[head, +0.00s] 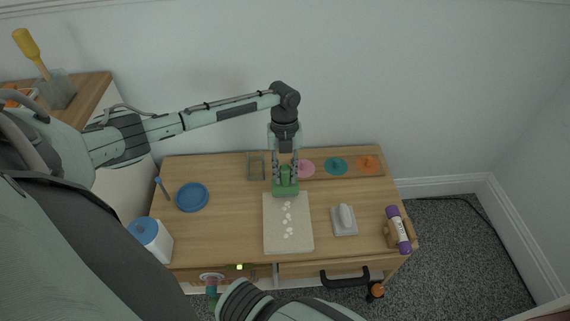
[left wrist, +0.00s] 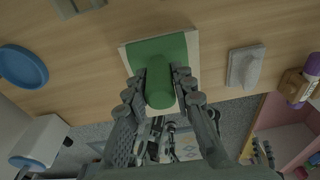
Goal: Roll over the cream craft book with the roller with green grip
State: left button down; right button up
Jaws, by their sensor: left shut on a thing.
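The cream craft book (head: 275,235) lies flat on the wooden table, with several small white shapes along its middle. My left gripper (head: 286,172) is shut on the green grip of the roller (head: 285,190) at the far end of the book. In the left wrist view, the gripper (left wrist: 159,85) has its fingers on either side of the green upright grip (left wrist: 159,88). The roller's wide green lower part (left wrist: 140,52) is over the book's far end; whether it touches the book I cannot tell. The book's edge (left wrist: 194,65) shows beside it.
A grey-white block with a knob (head: 344,220) stands right of the book. A purple roll (head: 398,228) lies at the right edge. Pink, teal (head: 336,166) and orange discs line the back. A blue dish (head: 192,197) and a white canister (head: 154,242) are left.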

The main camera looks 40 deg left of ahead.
jog(key=shift+w, duration=0.15)
pick_arm(q)
jog(key=shift+f, duration=0.1)
jog(key=shift+s+d+p, duration=0.4)
jog(key=shift+s+p, duration=0.1)
jog(key=shift+p, duration=0.25)
jog(key=shift+s+d+p, duration=0.3)
jog(key=shift+s+p, duration=0.1)
pick_arm(e)
jog(key=shift+v, duration=0.9)
jog(key=shift+d, duration=0.1)
pick_arm(q)
jog(key=shift+s+d, duration=0.7)
jog(key=shift+s, duration=0.15)
